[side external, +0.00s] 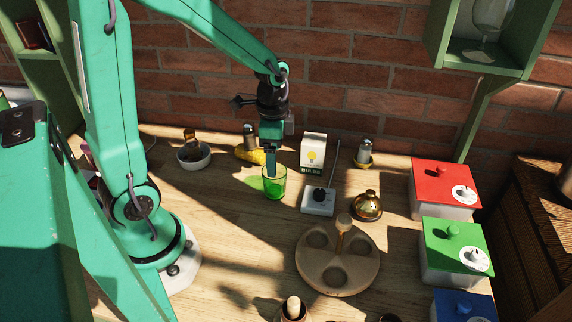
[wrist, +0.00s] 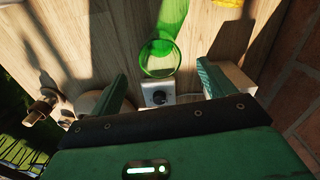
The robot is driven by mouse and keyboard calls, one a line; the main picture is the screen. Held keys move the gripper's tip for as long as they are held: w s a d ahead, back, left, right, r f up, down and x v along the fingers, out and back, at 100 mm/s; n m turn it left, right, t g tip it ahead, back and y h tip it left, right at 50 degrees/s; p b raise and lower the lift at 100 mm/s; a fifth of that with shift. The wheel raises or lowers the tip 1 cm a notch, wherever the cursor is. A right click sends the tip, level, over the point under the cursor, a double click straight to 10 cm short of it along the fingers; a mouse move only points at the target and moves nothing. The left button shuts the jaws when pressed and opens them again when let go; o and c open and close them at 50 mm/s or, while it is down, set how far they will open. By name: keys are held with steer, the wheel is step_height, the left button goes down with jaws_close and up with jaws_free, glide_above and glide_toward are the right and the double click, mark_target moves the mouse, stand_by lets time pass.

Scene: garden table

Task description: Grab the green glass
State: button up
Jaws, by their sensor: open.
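The green glass (side external: 275,185) is a see-through tumbler standing upright on the wooden table, in the middle of the side view. In the wrist view the glass (wrist: 160,60) shows its round rim, just past and between the levels of my two fingertips. My gripper (side external: 270,166) points down right at the glass, with a finger overlapping its rim. I cannot tell if that finger is in front of, behind or inside the glass. In the wrist view my gripper (wrist: 162,72) is open, its fingers wide apart and holding nothing.
A white box with a dial (side external: 318,201) sits close right of the glass. A small carton (side external: 313,151) and a yellow item (side external: 248,154) stand behind it. A round wooden holder (side external: 338,279) is in front right. Bare table lies to the front left.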

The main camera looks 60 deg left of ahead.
mark_target(275, 182)
steer(key=shift+f, duration=0.1)
steer(key=shift+f, duration=1.2)
steer(key=shift+f, duration=2.6)
steer(key=c, duration=1.1)
